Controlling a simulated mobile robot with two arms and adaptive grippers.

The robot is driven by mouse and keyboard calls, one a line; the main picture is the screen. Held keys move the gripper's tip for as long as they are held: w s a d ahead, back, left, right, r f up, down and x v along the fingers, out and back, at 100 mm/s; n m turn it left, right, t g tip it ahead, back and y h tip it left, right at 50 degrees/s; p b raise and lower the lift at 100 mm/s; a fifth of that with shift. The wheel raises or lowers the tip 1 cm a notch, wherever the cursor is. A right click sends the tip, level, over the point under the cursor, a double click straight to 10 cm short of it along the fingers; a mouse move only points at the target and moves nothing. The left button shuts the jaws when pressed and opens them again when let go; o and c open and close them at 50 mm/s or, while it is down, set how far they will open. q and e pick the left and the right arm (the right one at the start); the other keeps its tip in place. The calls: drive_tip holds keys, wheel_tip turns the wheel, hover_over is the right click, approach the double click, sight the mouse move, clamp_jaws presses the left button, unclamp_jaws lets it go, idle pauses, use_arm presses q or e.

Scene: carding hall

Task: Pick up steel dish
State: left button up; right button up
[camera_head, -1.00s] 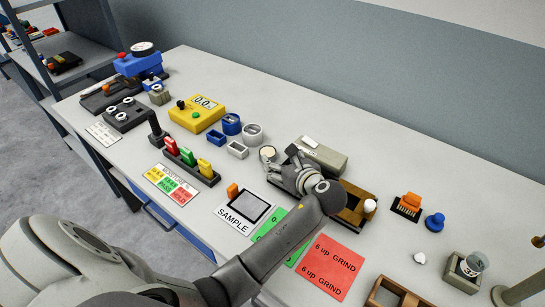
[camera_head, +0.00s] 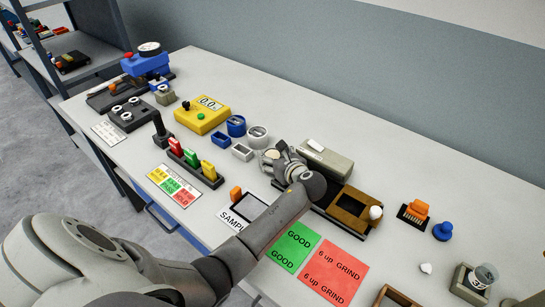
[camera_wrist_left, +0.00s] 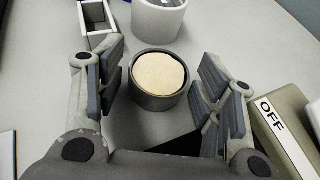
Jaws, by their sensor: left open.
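The steel dish is a small round grey dish with a pale cream filling. In the left wrist view the dish (camera_wrist_left: 158,80) stands upright between the two fingers, with a gap on each side. My left gripper (camera_wrist_left: 163,88) is open around it and holds nothing. In the head view the left gripper (camera_head: 275,158) reaches in over the bench at the dish and partly covers it. My right gripper does not show.
A white-grey cup (camera_wrist_left: 158,18) stands just beyond the dish, with a small square tray (camera_wrist_left: 97,20) to its left. A box marked OFF (camera_wrist_left: 280,130) is close on the right. The bench's back strip is clear.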

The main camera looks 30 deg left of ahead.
use_arm(q)
drive_tip(key=shift+w+a+f, duration=0.2)
drive_tip(key=shift+w+a, duration=0.05)
drive_tip(key=shift+a, duration=0.05)
drive_tip(key=shift+c, duration=0.2)
drive_tip(key=c, duration=0.8)
drive_tip(key=shift+r, duration=0.15)
